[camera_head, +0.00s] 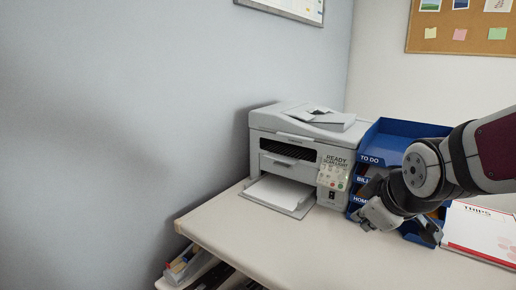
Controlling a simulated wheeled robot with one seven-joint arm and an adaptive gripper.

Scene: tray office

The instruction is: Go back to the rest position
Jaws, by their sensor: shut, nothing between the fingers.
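My gripper (368,221) is at the right of the head view, at the end of my arm, which comes in from the right edge. It is shut and empty, pointing down and left. It is in front of the blue stacked letter tray (398,128) and hides much of its front. The tray's labels read "TO DO", "BIL..." and "HOM...", the last two partly covered. I cannot tell whether the gripper touches the tray.
A grey printer (300,150) with white paper in its output slot stands left of the tray. The front desk top (290,252) is clear. A lower shelf with supplies (185,265) shows at bottom left.

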